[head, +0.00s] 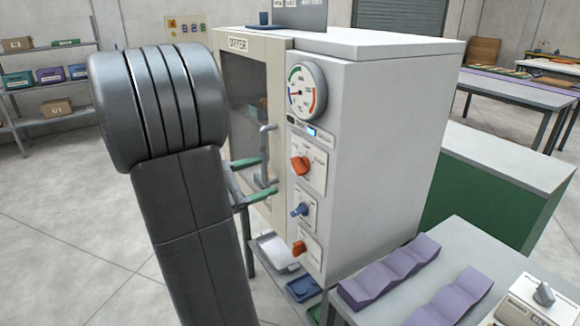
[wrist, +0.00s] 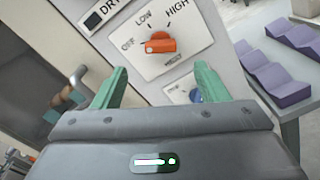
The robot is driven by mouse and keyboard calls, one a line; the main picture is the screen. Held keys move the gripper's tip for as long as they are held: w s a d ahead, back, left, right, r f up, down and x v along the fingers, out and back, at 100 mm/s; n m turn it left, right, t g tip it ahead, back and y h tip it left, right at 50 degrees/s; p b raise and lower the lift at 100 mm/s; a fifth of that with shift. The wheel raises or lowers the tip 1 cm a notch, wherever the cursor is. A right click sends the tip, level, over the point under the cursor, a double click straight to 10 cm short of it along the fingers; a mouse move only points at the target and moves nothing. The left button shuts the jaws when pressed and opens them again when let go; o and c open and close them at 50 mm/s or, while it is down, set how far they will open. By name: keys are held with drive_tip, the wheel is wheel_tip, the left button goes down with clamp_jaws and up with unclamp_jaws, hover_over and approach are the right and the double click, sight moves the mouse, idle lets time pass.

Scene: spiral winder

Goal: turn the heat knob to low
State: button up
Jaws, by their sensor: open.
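The heat knob (head: 300,165) is the upper orange knob on the dryer's front panel, below the round gauge. In the wrist view the orange knob (wrist: 160,44) sits on a white plate marked OFF, LOW and HIGH; the lettering below it is hard to read. I cannot tell for sure which mark it points at. My gripper (head: 267,175) has green fingers spread apart, in front of the dryer and left of the knob in the head view. In the wrist view my gripper (wrist: 160,76) is open and empty, with the knob beyond the fingertips, between them and apart from both.
A blue knob (head: 299,209) and a lower orange knob (head: 299,247) sit below on the panel. The dryer door's handle (head: 266,155) juts out close to my fingers. A table with purple wavy blocks (head: 392,272) stands at the right.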

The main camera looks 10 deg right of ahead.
sight(294, 168)
drive_tip(key=p+x, duration=0.1)
drive_tip(key=x, duration=0.8)
drive_tip(key=shift+f, duration=0.1)
drive_tip(key=shift+c, duration=0.5)
drive_tip(key=c, duration=0.9)
drive_tip(key=shift+a+f+m+b, duration=0.15)
drive_tip(key=shift+m+b, duration=0.15)
drive_tip(key=shift+b, duration=0.45)
drive_tip(key=m+b, duration=1.1)
drive_tip(key=b, duration=0.9)
drive_tip(key=shift+s, duration=0.1)
